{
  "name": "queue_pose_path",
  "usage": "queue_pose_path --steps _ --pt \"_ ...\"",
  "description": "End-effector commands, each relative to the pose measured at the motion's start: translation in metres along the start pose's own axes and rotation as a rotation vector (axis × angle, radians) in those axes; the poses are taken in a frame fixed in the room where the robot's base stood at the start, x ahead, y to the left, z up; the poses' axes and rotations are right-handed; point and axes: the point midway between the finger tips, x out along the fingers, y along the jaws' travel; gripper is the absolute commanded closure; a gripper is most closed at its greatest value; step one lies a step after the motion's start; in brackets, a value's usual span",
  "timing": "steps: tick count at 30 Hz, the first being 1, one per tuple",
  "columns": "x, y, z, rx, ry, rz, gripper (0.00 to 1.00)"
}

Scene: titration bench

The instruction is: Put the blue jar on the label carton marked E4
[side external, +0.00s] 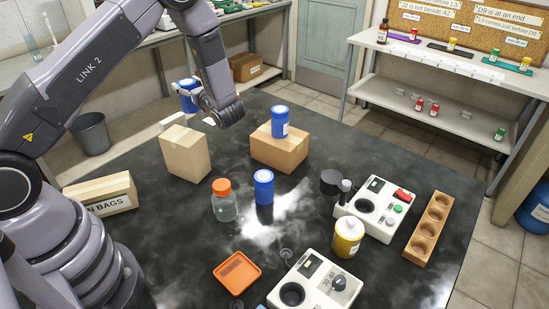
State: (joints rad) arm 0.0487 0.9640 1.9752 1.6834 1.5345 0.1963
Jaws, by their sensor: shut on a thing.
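My gripper (186,87) is at the back left, above the table's far edge. It is shut on a blue jar (189,104), partly hidden by my wrist. A second blue jar (279,122) stands upright on a brown carton (279,151) at the back middle. A third blue jar (264,187) stands upright on the dark table. A taller tan carton (185,155) stands in front of my gripper, with nothing seen on top. I cannot read an E4 marking on any carton.
A glass jar with an orange lid (223,204) stands beside the third blue jar. An orange tray (238,272), two white devices (375,207) (316,284), a yellow jar (347,238) and a wooden rack (428,229) are forward and right. A bags carton (101,195) lies left.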

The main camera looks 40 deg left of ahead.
Motion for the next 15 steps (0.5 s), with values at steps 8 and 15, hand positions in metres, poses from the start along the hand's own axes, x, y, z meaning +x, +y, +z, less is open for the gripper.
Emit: queue_pose_path --steps 8,15 --pt "-0.03 0.051 0.036 0.004 -0.012 0.007 0.88" --pt "-0.032 0.056 0.003 0.007 -0.014 0.01 0.88"
